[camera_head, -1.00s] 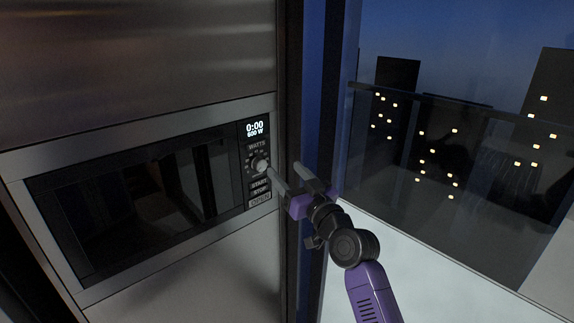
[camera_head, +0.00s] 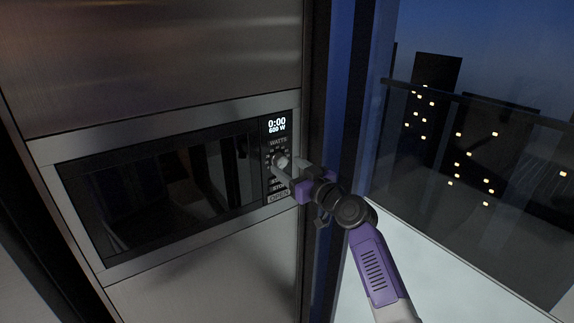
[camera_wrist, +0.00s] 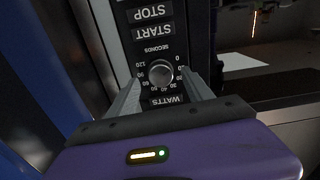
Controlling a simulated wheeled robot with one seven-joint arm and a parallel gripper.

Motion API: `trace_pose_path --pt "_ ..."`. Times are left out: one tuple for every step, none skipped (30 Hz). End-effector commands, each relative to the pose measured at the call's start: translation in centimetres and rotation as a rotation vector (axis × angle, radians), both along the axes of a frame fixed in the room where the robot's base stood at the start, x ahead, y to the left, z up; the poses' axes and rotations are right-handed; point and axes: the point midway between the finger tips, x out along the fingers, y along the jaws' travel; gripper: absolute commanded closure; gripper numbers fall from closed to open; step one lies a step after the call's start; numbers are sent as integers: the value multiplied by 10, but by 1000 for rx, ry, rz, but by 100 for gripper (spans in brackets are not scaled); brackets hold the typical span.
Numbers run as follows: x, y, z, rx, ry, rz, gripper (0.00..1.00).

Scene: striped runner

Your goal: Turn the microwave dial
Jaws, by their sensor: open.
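The microwave (camera_head: 165,185) is built into a metal cabinet front, with a dark glass door and a control strip at its right. Its display (camera_head: 277,125) reads 0:00 and 600 W. The round grey dial (camera_head: 281,162) sits below the WATTS label. In the wrist view the dial (camera_wrist: 159,73) shows upside down amid a ring of numbers, between and just beyond my fingertips. My gripper (camera_head: 286,172) is open at the control strip, its fingers pointing at the dial. In the wrist view my gripper (camera_wrist: 160,88) has a finger on each side of the dial; I cannot tell whether they touch it.
START, STOP and OPEN buttons (camera_head: 279,197) lie below the dial, partly behind my fingers. A dark and blue upright frame (camera_head: 335,120) stands right of the cabinet. Beyond it is a glass railing (camera_head: 470,150) with a night skyline.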

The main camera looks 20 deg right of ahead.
Motion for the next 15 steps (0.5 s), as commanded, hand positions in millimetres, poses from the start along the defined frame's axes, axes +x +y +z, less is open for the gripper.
trace_pose_path --pt "5 2 1 1 0 1 41" --pt "7 3 0 2 1 2 41" --pt "9 4 0 2 2 2 41" --pt "10 4 0 1 1 2 41" --pt "11 5 0 1 1 1 41" --pt "12 5 0 0 0 1 41" --pt "13 5 0 0 0 0 41" --pt "13 5 0 0 0 0 41" --pt "13 5 0 0 0 0 41" --pt "13 5 0 0 0 0 41" --pt "13 5 0 0 0 0 41" --pt "13 5 0 0 0 0 41" --pt "13 5 0 0 0 0 41" --pt "13 5 0 0 0 0 41" --pt "13 5 0 0 0 0 43"
